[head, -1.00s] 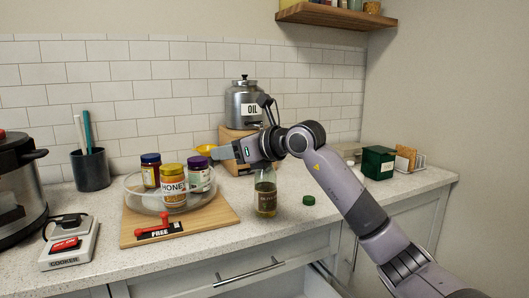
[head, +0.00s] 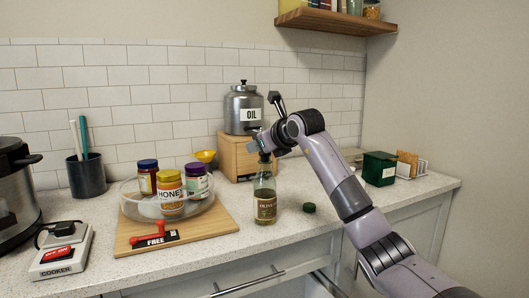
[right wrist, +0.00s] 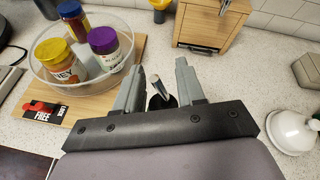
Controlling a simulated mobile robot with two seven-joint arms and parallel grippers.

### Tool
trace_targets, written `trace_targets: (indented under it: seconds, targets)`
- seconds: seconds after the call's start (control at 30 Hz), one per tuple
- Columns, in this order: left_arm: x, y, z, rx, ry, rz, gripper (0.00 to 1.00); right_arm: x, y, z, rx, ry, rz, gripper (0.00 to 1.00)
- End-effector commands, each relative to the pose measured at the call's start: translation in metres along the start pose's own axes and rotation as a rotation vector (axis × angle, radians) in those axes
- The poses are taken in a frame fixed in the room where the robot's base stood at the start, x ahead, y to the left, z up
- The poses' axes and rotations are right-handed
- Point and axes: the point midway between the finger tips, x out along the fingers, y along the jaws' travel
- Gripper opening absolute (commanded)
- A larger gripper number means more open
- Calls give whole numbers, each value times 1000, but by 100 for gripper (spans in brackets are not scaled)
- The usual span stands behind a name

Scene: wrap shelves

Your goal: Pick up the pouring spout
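The pouring spout (right wrist: 160,90) has a metal tube and a dark base, and shows between the fingers of my right gripper (right wrist: 159,80) in the right wrist view. The gripper is open, with a finger on each side of the spout and gaps visible. In the head view the spout (head: 264,157) appears as a dark piece at the top of the olive oil bottle (head: 265,198), which stands upright on the counter. My right gripper (head: 257,140) is just above it, partly hidden by the wrist. My left gripper is not in view.
A green cap (head: 309,208) lies right of the bottle. A clear round tray (head: 131,200) with several jars sits on a wooden board (head: 130,240) to the left. Behind are a wooden box (head: 236,158) with an oil dispenser (head: 244,105) and a yellow funnel (head: 206,156).

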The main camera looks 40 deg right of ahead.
Motion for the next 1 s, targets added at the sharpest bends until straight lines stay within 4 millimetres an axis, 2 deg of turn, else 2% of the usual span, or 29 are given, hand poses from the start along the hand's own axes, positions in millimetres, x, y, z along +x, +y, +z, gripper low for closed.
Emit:
trace_targets:
  seconds: [0.27, 0.3, 0.37, 0.4, 0.43, 0.83, 1.0]
  targets:
    - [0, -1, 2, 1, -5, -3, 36, 4, 0, 0, -2, -1, 0, 39]
    - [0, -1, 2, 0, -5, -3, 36, 4, 1, 0, -2, -1, 0, 36]
    - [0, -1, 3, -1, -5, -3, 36, 4, 0, 0, -2, -1, 0, 16]
    - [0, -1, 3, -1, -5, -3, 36, 4, 0, 0, -2, -1, 1, 3]
    - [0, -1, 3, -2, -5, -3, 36, 4, 0, 0, -2, -1, 0, 0]
    - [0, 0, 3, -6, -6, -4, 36, 4, 0, 0, -2, -1, 0, 0]
    - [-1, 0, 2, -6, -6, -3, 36, 1, -1, 6, -1, -1, 0, 0]
